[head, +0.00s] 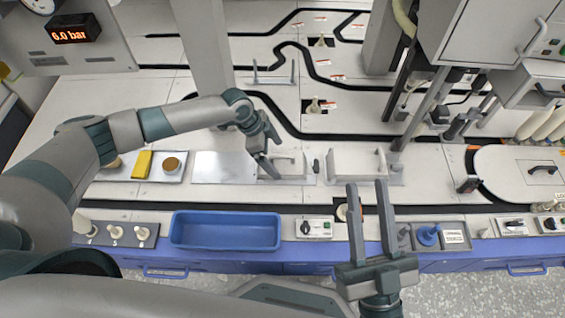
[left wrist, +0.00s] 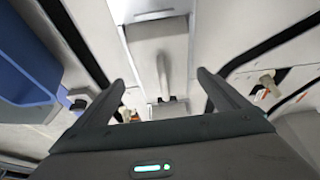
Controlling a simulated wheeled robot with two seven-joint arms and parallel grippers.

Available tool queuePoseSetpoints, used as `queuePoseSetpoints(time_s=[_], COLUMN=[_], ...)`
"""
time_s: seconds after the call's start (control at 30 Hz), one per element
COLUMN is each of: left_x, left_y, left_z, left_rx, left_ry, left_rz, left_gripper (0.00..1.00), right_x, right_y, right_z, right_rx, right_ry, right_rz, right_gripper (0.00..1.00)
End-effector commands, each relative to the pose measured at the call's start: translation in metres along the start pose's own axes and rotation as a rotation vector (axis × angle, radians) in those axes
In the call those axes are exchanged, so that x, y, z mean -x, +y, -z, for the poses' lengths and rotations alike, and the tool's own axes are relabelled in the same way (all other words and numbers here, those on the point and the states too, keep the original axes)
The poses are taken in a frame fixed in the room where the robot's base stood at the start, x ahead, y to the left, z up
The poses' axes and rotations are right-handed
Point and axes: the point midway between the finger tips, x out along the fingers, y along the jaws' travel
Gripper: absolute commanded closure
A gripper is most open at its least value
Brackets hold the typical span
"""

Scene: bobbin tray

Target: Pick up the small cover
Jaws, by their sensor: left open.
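A pale plate with an upright bar handle (left wrist: 163,72) lies ahead in the left wrist view. It looks like the small cover, but I cannot be sure. In the head view a pale cover (head: 290,163) lies mid-bench, partly hidden by my left gripper (head: 270,152). My left gripper is open and empty above it, pointing down. In the left wrist view its fingers (left wrist: 160,79) stand apart, with the handle showing between them. I cannot tell whether they touch anything. My right gripper (head: 367,185) is open and empty over the bench's front edge.
A blue bin (head: 226,230) stands at the front, beside a switch box (head: 314,229). A pale box-like fixture (head: 356,163) stands right of the cover. A larger cover (head: 520,183) lies far right. A yellow block (head: 142,164) lies left. Posts rise behind.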

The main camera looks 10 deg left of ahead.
Motion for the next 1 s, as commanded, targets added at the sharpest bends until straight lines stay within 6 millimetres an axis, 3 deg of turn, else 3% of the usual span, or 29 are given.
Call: queuePoseSetpoints(time_s=[0.43,0.97,1.0], left_x=[-0.047,-0.05,-0.05], left_y=[-0.005,-0.005,-0.005], left_z=[-0.004,-0.004,-0.004], left_rx=[0.0,0.0,0.0], left_ry=[0.0,-0.001,0.0], left_rz=[0.001,0.0,0.0], left_gripper=[0.06,0.06,0.13], right_x=[-0.015,-0.016,-0.016], right_y=[0.016,0.017,0.017], right_z=[0.035,0.038,0.038], right_rx=[0.039,0.041,0.041], right_ry=[0.223,0.237,0.237], right_rz=[0.001,0.001,0.001], right_gripper=[0.69,0.69,0.69])
